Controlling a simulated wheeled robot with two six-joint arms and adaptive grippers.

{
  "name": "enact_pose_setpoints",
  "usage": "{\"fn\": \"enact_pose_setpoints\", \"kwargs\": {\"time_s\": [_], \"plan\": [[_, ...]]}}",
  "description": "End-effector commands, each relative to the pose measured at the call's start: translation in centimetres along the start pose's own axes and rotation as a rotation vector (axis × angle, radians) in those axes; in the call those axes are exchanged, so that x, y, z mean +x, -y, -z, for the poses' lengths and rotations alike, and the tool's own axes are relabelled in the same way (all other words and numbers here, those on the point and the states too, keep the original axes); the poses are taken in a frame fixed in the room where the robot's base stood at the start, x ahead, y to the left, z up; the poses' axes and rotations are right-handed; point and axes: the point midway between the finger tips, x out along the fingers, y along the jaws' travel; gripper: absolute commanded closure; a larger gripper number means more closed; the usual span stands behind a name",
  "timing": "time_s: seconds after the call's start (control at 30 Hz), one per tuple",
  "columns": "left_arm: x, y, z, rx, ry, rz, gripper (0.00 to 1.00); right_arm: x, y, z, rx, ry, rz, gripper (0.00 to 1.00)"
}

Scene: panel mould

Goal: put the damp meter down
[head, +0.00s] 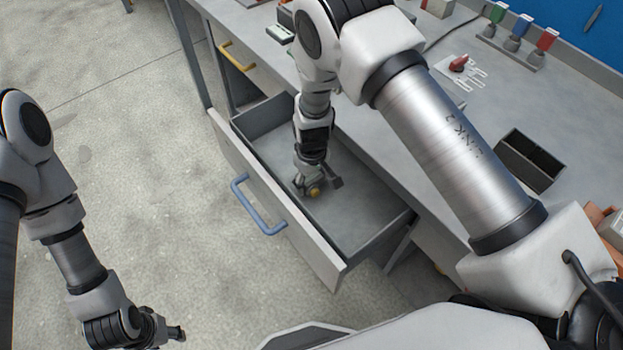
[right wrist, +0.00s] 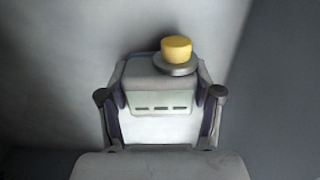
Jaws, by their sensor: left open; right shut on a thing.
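The damp meter (right wrist: 158,101) is a pale grey block with a row of dark slots and a round yellow knob on a grey collar. My right gripper (head: 309,187) is shut on it, with one finger on each side in the right wrist view. I cannot tell whether the meter touches the drawer floor. My left gripper (head: 176,333) is open and empty, low over the floor at the bottom left.
The drawer has a blue handle (head: 257,207) and bare floor around my gripper. A closed drawer with a yellow handle (head: 236,56) is beyond it. On the grey bench are a dark open box (head: 529,160), a small pale-green device (head: 279,33) and a rack of coloured items (head: 516,45).

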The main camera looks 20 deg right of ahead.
Motion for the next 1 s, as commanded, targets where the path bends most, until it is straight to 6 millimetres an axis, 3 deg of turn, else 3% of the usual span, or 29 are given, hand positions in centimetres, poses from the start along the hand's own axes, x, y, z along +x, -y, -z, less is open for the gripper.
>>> {"fn": "enact_pose_setpoints", "kwargs": {"time_s": [0.13, 0.17, 0.2, 0.6, 1.0], "plan": [[0.2, 0.0, 0.0, 0.000, 0.000, 0.000, 0.50, 0.3, 0.0, 0.0, 0.000, 0.000, 0.000, 0.88], [0.1, 0.0, 0.0, 0.000, 0.000, 0.000, 0.50, 0.2, 0.0, 0.0, 0.000, 0.001, 0.000, 0.25], [0.1, 0.0, 0.0, 0.000, 0.000, 0.000, 0.50, 0.2, 0.0, 0.0, 0.000, 0.001, 0.000, 0.11], [-0.1, 0.0, 0.0, 0.000, 0.000, 0.000, 0.50, -0.4, 0.0, 0.0, 0.001, 0.000, 0.000, 0.11], [0.0, 0.0, 0.0, 0.000, 0.000, 0.000, 0.50, -7.2, 0.0, 0.0, 0.000, 0.000, 0.000, 0.11]]}}
